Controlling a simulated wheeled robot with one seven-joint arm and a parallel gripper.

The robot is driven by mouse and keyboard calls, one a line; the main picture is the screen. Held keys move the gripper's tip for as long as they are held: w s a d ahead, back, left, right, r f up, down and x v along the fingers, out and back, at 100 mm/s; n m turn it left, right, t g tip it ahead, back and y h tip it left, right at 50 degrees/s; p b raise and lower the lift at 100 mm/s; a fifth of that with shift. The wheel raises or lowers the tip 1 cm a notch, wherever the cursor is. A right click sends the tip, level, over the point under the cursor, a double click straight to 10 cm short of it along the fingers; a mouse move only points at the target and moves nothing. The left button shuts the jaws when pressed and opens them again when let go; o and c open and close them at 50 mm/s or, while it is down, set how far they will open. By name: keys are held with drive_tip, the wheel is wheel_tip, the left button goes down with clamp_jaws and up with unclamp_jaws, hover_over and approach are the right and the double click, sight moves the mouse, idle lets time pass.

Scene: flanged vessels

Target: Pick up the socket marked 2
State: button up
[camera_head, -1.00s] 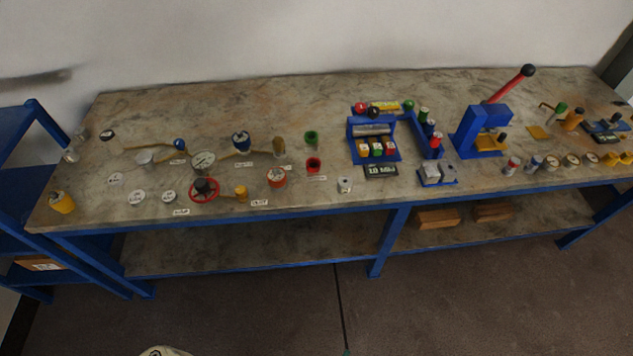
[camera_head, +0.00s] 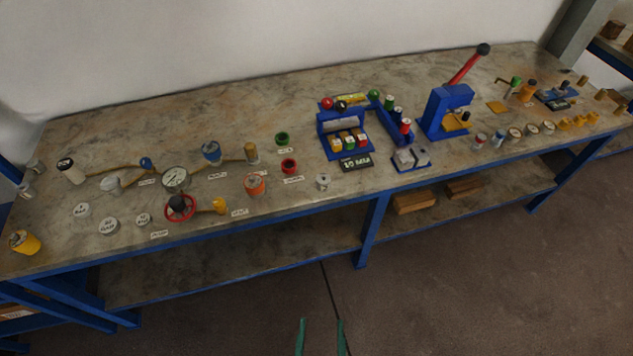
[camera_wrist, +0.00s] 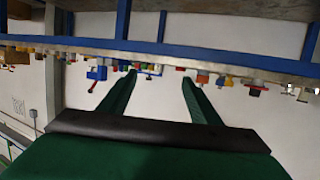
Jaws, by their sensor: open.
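My gripper (camera_head: 321,338) shows at the bottom of the head view as two green fingers apart, in front of the bench and away from everything on it. In the wrist view my gripper (camera_wrist: 158,78) is open and empty, with bench items far beyond the fingertips and the scene upside down. No number 2 is readable, so I cannot tell which thing is the socket marked 2. Small socket-like cylinders include a green cup (camera_head: 282,139), a red cup (camera_head: 289,166) and several coloured ones along a blue rail (camera_head: 388,121).
The long workbench (camera_head: 110,140) is crowded with gauges, valves and small parts. A blue press (camera_head: 447,110) with a red lever stands right of centre. A lower shelf (camera_head: 240,255) holds wooden blocks (camera_head: 414,203). The floor (camera_head: 470,290) in front is clear.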

drive_tip(key=x, duration=0.9)
drive_tip(key=n+g+y, duration=0.2)
drive_tip(key=g, duration=0.1)
approach(324, 183)
drive_tip(key=w+f, duration=0.1)
drive_tip(key=x, duration=0.5)
drive_tip(key=shift+d, duration=0.15)
drive_tip(key=shift+x, duration=2.9)
drive_tip(key=shift+r, duration=0.15)
drive_tip(key=c, duration=1.3)
